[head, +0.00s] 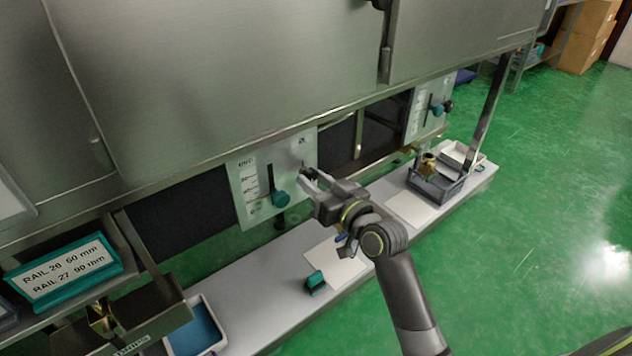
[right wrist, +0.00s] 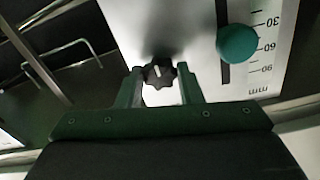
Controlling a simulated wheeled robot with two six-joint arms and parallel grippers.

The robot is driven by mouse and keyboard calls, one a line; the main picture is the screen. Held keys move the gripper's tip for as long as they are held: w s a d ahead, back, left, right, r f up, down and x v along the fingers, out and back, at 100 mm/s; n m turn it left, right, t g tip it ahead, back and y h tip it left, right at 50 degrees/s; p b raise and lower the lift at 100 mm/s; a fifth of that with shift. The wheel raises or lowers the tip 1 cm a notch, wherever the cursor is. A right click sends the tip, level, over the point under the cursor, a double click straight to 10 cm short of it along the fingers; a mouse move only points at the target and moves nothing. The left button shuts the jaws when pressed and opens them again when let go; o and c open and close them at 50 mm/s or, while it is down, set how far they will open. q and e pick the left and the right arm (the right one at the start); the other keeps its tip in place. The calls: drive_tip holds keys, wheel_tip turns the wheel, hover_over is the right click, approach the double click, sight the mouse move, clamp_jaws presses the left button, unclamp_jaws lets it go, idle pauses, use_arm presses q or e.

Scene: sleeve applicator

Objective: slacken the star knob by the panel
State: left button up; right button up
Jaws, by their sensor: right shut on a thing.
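The black star knob (right wrist: 158,72) sits on the pale panel in the right wrist view, with a white mark on its face. My right gripper (right wrist: 160,84) is shut on it, one finger on each side. In the head view, the gripper (head: 306,176) reaches the right part of the near panel (head: 245,199), and its fingers mostly hide the knob. The panel carries a slot, a printed scale in mm and a teal round knob (head: 279,198), which also shows in the right wrist view (right wrist: 238,44). My left gripper is not in view.
A similar panel (head: 414,121) stands farther right. A sign (head: 65,272) reads RAIL 20 60 mm, RAIL 27 90 mm. On the bench below (head: 245,287) are a teal block (head: 315,283), pale sheets, a blue-lined tray (head: 196,330) and a grey bin (head: 436,188).

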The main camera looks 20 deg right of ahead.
drive_tip(key=shift+f, duration=0.1)
drive_tip(key=o, duration=1)
drive_tip(key=shift+s, duration=0.1)
drive_tip(key=v, duration=1.7)
drive_tip(key=shift+s+d+p, duration=0.1)
drive_tip(key=shift+s+p, duration=0.05)
drive_tip(key=shift+p, duration=0.25)
